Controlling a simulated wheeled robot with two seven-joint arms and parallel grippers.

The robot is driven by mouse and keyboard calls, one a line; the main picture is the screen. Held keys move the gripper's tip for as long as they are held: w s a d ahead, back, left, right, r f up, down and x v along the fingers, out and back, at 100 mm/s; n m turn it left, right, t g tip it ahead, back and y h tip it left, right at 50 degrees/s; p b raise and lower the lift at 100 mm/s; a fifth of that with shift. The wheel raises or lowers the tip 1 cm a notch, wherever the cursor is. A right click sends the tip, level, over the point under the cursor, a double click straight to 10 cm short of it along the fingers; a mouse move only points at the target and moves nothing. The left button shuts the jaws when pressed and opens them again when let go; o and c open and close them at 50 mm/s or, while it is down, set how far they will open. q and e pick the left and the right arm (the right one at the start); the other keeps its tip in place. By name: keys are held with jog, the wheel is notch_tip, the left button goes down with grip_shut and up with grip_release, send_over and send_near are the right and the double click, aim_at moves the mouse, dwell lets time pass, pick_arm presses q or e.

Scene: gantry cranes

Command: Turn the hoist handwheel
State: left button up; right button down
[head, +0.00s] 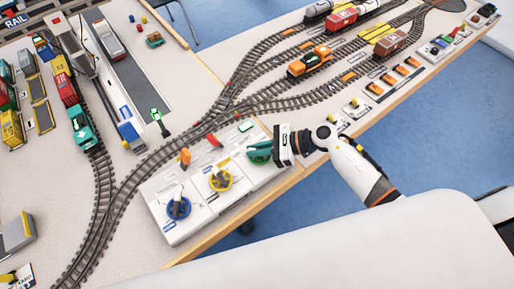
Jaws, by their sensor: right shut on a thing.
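A white control panel (205,212) lies at the table's front edge in the head view. It carries a blue handwheel (178,208), a yellow handwheel (221,181) and a green handwheel (259,154) in a slanting row. The labels are too small to read, so I cannot tell which one is named hoist. My right gripper (272,151) comes in from the right and is shut on the green handwheel, partly hiding it. The blue and yellow handwheels stand free. My left gripper is not in view.
Model railway tracks run close behind the panel, with an orange locomotive (310,60) and a green and red train (82,127).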

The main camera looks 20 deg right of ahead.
jog(key=shift+r+m+t+h+p, duration=0.2)
jog(key=shift+m+t+h+p, duration=0.4)
jog(key=shift+m+t+p, duration=0.55)
jog(key=m+t+h+p, duration=0.2)
jog(key=m+h+p, duration=0.1)
jog(key=m+p, duration=0.1)
jog(key=m+t+h+p, duration=0.3)
jog(key=m+h+p, duration=0.1)
jog(key=p, duration=0.2)
jog(key=shift+w+d+t, duration=0.1)
jog(key=shift+w+t, duration=0.05)
jog(key=shift+t, duration=0.2)
jog(key=shift+m+t+h+p, duration=0.3)
jog(key=shift+m+h+p, duration=0.35)
jog(key=shift+h+p, duration=0.15)
jog(key=shift+d+f+m+h+p, duration=0.15)
jog(key=shift+m+h+p, duration=0.2)
jog(key=shift+m+h, duration=0.6)
jog(key=shift+h, duration=0.35)
jog(key=c, duration=1.5)
grip_release()
